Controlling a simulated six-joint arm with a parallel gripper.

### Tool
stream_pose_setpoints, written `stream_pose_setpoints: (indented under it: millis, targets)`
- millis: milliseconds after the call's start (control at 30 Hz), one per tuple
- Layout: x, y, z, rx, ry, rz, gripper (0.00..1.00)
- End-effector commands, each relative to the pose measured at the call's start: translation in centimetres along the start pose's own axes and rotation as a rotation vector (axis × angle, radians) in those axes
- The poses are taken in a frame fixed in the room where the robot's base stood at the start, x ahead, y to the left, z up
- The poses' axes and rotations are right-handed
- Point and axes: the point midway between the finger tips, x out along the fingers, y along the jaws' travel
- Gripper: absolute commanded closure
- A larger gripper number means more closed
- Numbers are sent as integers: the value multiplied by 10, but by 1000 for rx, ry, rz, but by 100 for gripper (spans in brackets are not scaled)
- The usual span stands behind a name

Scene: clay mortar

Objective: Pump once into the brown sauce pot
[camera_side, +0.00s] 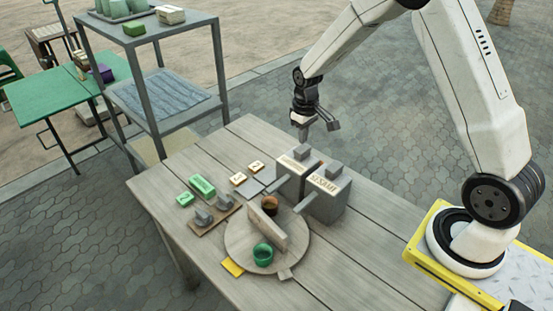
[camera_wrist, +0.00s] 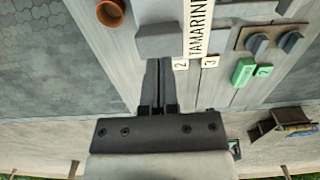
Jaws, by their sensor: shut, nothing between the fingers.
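The brown sauce pot (camera_side: 269,203) sits on a round wooden turntable (camera_side: 236,240), behind an upright divider (camera_side: 266,228). A green pot (camera_side: 263,254) stands on the divider's near side. Two grey dispensers stand behind the turntable; the right one (camera_side: 326,196) reads SESAME, and the left one (camera_side: 291,178) has a label too small to read there. A TAMARIND label (camera_wrist: 197,28) shows in the wrist view beside a grey block (camera_wrist: 160,40). My gripper (camera_side: 303,137) is shut and empty, pointing down above the dispensers' far side. Its fingers (camera_wrist: 159,65) show together in the wrist view.
Number tiles (camera_side: 256,166), green tiles (camera_side: 202,185) and a board with grey knobs (camera_side: 203,215) lie left of the dispensers. A yellow piece (camera_side: 232,267) sits at the turntable's edge. A grey shelf (camera_side: 158,98) stands at the table's far left. The table's right front is clear.

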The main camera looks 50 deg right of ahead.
Motion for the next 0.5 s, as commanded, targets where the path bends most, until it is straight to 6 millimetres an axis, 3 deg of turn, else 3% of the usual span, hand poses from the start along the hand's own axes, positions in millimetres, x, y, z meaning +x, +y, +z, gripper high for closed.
stream_pose_setpoints:
  millis: [500]
  targets:
    - [12,0,0,0,-1,0,100]
